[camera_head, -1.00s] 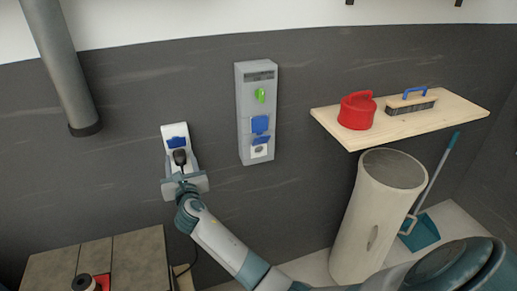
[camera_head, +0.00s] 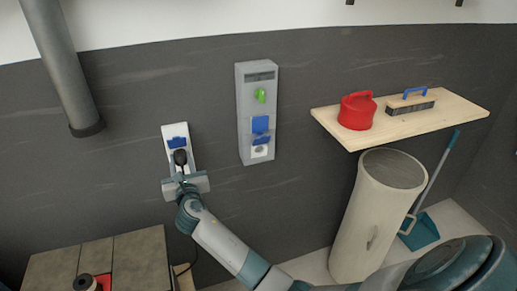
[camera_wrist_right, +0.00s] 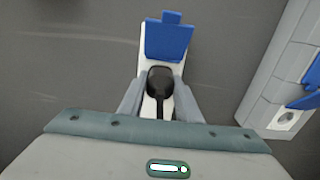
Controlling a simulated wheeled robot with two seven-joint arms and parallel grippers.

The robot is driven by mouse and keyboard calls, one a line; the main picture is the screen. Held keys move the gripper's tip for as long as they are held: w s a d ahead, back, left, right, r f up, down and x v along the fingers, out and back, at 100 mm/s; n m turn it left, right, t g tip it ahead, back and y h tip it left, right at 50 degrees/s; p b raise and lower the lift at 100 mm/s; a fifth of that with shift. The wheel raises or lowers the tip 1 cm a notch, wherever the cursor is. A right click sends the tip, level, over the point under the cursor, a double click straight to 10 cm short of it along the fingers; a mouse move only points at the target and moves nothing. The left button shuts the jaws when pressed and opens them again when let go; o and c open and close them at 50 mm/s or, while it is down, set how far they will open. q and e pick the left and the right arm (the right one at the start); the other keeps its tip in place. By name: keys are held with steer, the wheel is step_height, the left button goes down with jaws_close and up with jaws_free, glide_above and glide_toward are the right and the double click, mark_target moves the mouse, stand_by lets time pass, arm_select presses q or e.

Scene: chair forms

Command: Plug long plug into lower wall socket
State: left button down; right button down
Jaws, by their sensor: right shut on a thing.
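The black long plug (camera_head: 180,157) is in my right gripper (camera_head: 182,172), in front of the lower part of the white wall socket (camera_head: 177,130) on the left. That socket has a blue flap (camera_head: 177,142) above the plug. In the right wrist view the plug (camera_wrist_right: 160,82) sits between the gripper's fingers (camera_wrist_right: 158,95), just below the raised blue flap (camera_wrist_right: 167,42). The plug's front end and the socket opening are hidden, so I cannot tell how far it is in. My left gripper is not in view.
A grey wall box (camera_head: 257,110) with a green part, blue flaps and a round socket is to the right. A wooden shelf (camera_head: 460,105) holds a red can (camera_head: 357,111) and a brush (camera_head: 410,104). A beige cylinder (camera_head: 362,225) stands below. A slatted table (camera_head: 138,262) is at lower left.

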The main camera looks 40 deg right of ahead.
mark_target(182, 166)
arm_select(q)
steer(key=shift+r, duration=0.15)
arm_select(e)
steer(key=shift+s+a, duration=0.1)
steer(key=shift+s, duration=0.05)
arm_select(q)
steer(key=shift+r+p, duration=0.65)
steer(key=shift+p, duration=0.1)
arm_select(e)
steer(key=shift+v, duration=1.25)
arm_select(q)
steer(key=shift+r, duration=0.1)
arm_select(e)
steer(key=shift+s, duration=0.1)
arm_select(q)
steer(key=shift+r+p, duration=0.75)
steer(key=shift+p, duration=0.1)
arm_select(e)
steer(key=shift+v, duration=1.5)
